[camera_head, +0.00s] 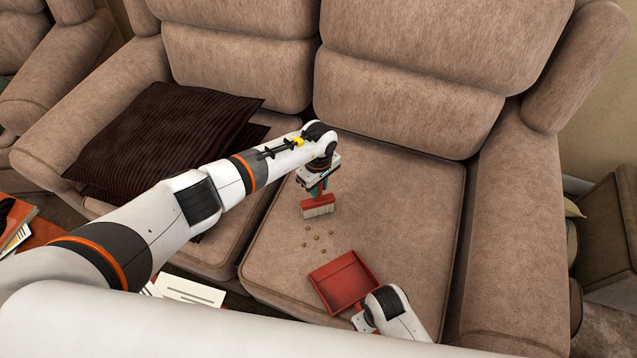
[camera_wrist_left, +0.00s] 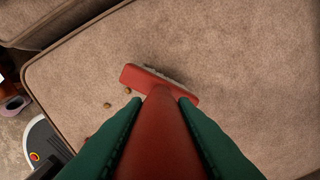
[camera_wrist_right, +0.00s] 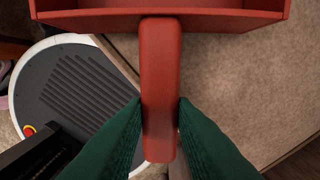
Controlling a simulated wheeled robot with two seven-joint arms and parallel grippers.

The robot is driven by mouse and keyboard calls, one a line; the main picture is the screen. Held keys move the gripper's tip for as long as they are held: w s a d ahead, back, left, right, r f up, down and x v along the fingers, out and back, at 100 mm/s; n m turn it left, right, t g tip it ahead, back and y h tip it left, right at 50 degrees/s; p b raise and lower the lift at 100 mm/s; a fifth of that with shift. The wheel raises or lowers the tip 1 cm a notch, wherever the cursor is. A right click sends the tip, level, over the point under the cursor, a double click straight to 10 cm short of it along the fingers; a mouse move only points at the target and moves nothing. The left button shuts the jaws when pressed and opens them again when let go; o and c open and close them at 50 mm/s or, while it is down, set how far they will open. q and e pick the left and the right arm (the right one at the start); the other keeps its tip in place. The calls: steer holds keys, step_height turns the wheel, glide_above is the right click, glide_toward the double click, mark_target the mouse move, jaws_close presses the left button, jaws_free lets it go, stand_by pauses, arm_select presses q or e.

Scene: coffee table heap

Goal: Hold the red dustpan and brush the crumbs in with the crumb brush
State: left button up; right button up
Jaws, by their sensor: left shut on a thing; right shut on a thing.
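The red dustpan (camera_head: 345,281) lies on the front of the right sofa seat, its open side toward the crumbs. My right gripper (camera_wrist_right: 160,112) is shut on its red handle (camera_wrist_right: 160,70); in the head view my right wrist hides that grip. The crumb brush (camera_head: 318,206), with a red head and pale bristles, is upright at the seat, beyond the crumbs. My left gripper (camera_wrist_left: 158,110) is shut on its red handle (camera_wrist_left: 160,140). Several small brown crumbs (camera_head: 317,237) lie loose on the seat between brush and dustpan. A few crumbs (camera_wrist_left: 108,104) also show in the left wrist view.
The seat cushion (camera_head: 420,200) is bare right of the brush and dustpan. The sofa backrest (camera_head: 410,80) rises behind, and an armrest (camera_head: 510,230) stands at the right. Dark cushions (camera_head: 150,140) lie on the left seat. White papers (camera_head: 190,290) lie at the lower left.

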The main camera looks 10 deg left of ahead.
arm_select(q)
steer(key=shift+f, duration=0.35)
stand_by(1.2)
